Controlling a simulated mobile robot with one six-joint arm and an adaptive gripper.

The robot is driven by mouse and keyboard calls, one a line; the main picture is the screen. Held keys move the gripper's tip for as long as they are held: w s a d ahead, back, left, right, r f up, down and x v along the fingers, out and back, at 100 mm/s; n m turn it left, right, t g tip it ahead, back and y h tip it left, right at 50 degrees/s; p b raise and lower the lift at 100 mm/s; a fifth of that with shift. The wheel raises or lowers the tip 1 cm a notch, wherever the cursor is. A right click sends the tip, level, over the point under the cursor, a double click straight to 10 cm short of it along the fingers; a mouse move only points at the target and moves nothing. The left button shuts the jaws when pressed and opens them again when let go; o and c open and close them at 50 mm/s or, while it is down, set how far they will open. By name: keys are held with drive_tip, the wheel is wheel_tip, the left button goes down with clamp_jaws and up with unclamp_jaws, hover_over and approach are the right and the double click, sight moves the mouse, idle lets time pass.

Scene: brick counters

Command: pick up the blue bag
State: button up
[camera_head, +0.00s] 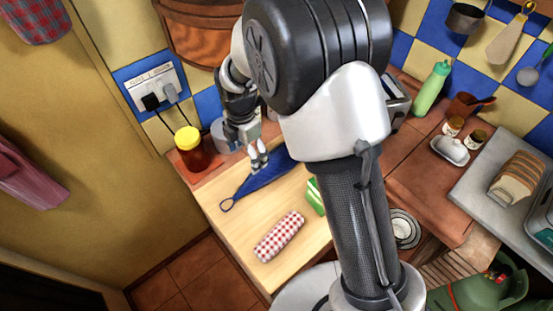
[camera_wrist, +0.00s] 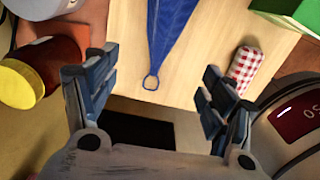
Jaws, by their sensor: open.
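The blue bag (camera_head: 262,181) is a long, narrow, folded blue shape lying on the light wooden board, with a small loop at its near left end. Part of it is hidden behind my arm in the head view. In the wrist view the bag (camera_wrist: 172,35) runs down from the top edge, and its loop shows between my fingers in the picture. My gripper (camera_head: 258,158) is open and empty, with its fingertips over the bag's upper edge in the head view. The two spread fingers also show in the wrist view (camera_wrist: 158,88). Height above the bag is hard to tell.
A red-checked pouch (camera_head: 279,237) and a green box (camera_head: 315,197) lie on the board (camera_head: 233,234) right of the bag. A yellow-lidded jar (camera_head: 192,150) stands left of my gripper. The tiled wall is close behind. The board's front left is clear.

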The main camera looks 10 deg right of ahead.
drive_tip(key=b, duration=0.2)
hover_over(252, 181)
wheel_tip(252, 181, down, 10)
drive_tip(key=shift+w+a+r, duration=0.1)
drive_tip(key=shift+a, duration=0.05)
drive_tip(key=f+b, duration=0.1)
drive_tip(key=f, duration=0.4)
drive_tip(key=shift+d+f, duration=0.15)
drive_tip(key=shift+d, duration=0.05)
drive_tip(key=shift+c, duration=0.6)
drive_tip(key=c, duration=1)
